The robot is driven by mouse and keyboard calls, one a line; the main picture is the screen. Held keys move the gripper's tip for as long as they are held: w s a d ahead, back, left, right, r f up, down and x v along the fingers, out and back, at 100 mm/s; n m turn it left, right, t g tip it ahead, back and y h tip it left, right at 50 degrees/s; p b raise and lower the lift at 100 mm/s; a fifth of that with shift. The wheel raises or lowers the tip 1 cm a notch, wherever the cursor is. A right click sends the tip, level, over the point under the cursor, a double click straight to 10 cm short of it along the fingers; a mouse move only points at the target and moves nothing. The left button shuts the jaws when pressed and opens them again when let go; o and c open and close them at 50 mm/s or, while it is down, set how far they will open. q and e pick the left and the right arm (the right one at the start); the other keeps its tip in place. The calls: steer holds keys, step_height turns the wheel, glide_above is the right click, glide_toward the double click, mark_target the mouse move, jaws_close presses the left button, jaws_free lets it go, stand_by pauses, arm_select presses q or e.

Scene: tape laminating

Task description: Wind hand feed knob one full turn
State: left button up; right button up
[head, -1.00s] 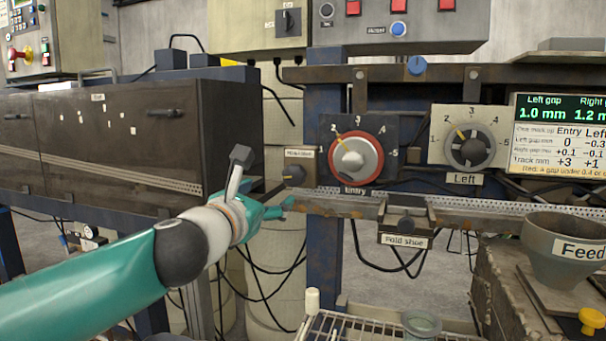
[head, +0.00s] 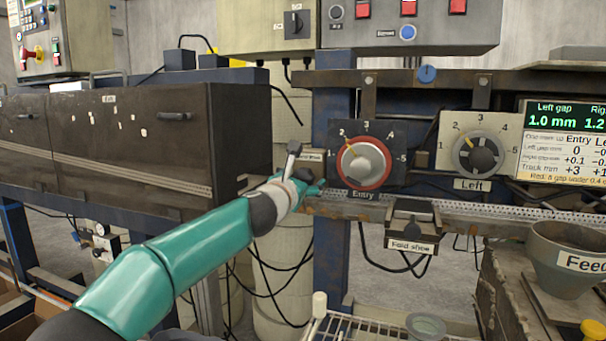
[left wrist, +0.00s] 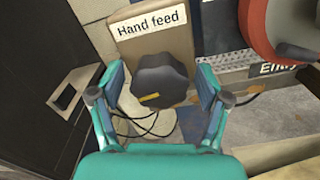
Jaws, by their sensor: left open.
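The hand feed knob (left wrist: 160,80) is a dark lobed knob with a yellow mark on its lower left side. It sits on a tan plate under a "Hand feed" label (left wrist: 152,23) in the left wrist view. My left gripper (left wrist: 160,108) is open, with one finger on each side of the knob and visible gaps between. In the head view my left gripper (head: 308,187) is in front of the knob's place and hides the knob; only part of its label plate shows. My right gripper is not in view.
The red-rimmed Entry dial (head: 363,163) is just right of my left gripper. The dark oven-like cabinet (head: 130,140) stands close on the left. The fold shoe (head: 410,222), the Left dial (head: 478,155) and a feed hopper (head: 570,258) lie further right.

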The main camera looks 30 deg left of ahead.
arm_select(q)
steer(key=shift+w, duration=0.2)
steer(key=c, duration=1)
steer(key=shift+s+a, duration=0.1)
steer(key=shift+a, duration=0.15)
steer(key=shift+c, duration=0.8)
steer(key=shift+d, duration=0.15)
